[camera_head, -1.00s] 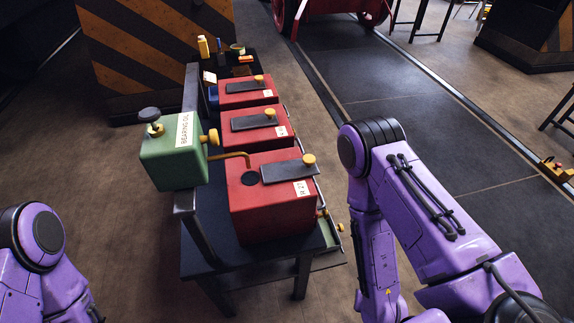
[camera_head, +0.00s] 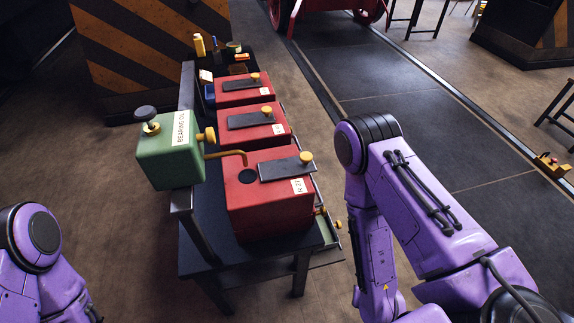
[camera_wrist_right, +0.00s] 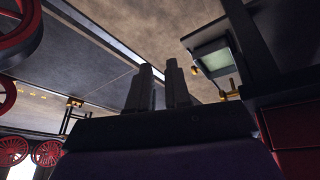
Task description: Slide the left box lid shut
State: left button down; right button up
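Three red boxes stand in a row on a dark bench. The nearest red box (camera_head: 262,206) has its dark sliding lid (camera_head: 286,167) set toward the right, with a brass knob (camera_head: 306,157) on its right end. The middle box's lid (camera_head: 250,120) and the far box's lid (camera_head: 241,87) show no open hole. My right gripper (camera_wrist_right: 163,86) shows in the wrist view, empty, its fingers a small gap apart, away from the lids. My left gripper is out of view.
A green bearing-oil can (camera_head: 168,155) stands left of the nearest box; its brass spout (camera_head: 232,153) reaches toward the hole. A dark tray (camera_head: 235,58) with small bottles is at the bench's far end.

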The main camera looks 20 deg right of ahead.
jog(key=o, duration=0.6)
jog(key=w+b, duration=0.1)
jog(key=w, duration=0.1)
jog(key=w+d+t+b, duration=0.1)
jog(key=w, duration=0.1)
jog(key=w+d+f+t+b, duration=0.1)
jog(key=w+b, duration=0.1)
jog(key=w, duration=0.1)
jog(key=shift+w+d+f, duration=0.1)
jog(key=shift+o, duration=0.2)
jog(key=n+t+y+b, duration=0.9)
jog(key=n+y+b, duration=0.1)
jog(key=n+y, duration=0.45)
send_near(306, 155)
jog(key=p+x, duration=0.2)
jog(key=x, duration=0.7)
jog(key=shift+w+a+p, duration=0.15)
jog(key=shift+a+p, duration=0.1)
jog(key=shift+p, duration=0.1)
jog(key=shift+w+a, duration=0.1)
jog(key=shift+w, duration=0.05)
grip_shut()
